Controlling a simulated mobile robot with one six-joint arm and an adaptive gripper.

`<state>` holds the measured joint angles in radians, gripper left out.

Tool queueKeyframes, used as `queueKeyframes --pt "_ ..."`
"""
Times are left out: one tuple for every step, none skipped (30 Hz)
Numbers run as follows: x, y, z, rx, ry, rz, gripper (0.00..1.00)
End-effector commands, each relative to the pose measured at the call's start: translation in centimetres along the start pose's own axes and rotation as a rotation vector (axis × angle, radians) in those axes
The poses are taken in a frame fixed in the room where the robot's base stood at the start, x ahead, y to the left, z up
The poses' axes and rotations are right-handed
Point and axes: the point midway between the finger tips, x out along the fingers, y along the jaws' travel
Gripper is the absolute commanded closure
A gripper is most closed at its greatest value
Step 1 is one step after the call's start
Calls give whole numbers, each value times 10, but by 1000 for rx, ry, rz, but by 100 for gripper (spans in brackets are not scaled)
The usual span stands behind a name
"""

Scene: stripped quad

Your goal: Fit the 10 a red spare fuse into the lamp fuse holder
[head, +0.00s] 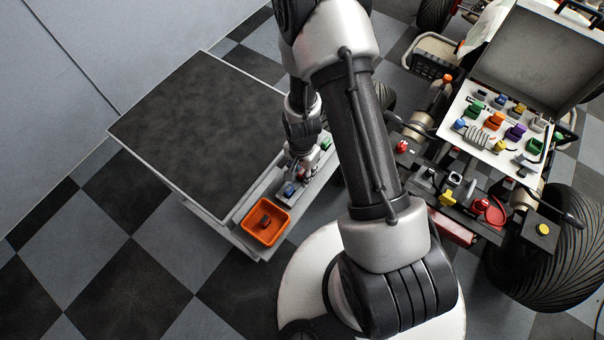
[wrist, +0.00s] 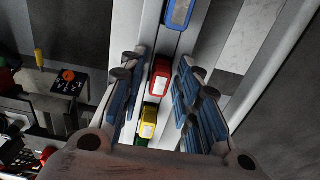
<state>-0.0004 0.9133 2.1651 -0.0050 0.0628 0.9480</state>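The red fuse (wrist: 159,79) stands in a narrow rail, between a blue fuse (wrist: 179,13) and a yellow fuse (wrist: 149,121) in the wrist view. My gripper (wrist: 158,88) is open, with its blue-padded fingers on either side of the red fuse and visible gaps to it. Whether the fingertips are level with the fuse is unclear. In the head view my gripper (head: 302,174) is low over the rail on the dark cart's side, and largely hides the red fuse. On the quad, a white panel (head: 476,138) carries several coloured parts; I cannot tell which is the lamp fuse holder.
A green fuse (wrist: 140,140) is farther along the rail. An orange bin (head: 247,229) with a dark item inside sits at the cart's near corner. The dark cart top (head: 190,120) is bare. An open grey lid (head: 545,55) stands behind the quad's panel; a large tyre (head: 550,265) is below.

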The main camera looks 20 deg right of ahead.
Motion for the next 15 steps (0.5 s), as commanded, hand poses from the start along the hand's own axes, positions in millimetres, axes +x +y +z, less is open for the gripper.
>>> queueKeyframes --pt "0 0 0 0 0 0 76" --pt "0 0 0 0 0 0 78" --pt "0 0 0 0 0 0 80" --pt "0 0 0 0 0 0 82" --pt "0 0 0 0 0 0 84" --pt "0 0 0 0 0 0 87" --pt "0 0 0 0 0 0 89" --pt "0 0 0 0 0 0 91" --pt "0 0 0 0 0 0 94" --pt "0 0 0 0 0 0 96" --pt "0 0 0 0 0 0 98" --pt "0 0 0 0 0 0 100" --pt "0 0 0 0 0 0 100" --pt "0 0 0 0 0 0 100" --pt "0 0 0 0 0 0 100"
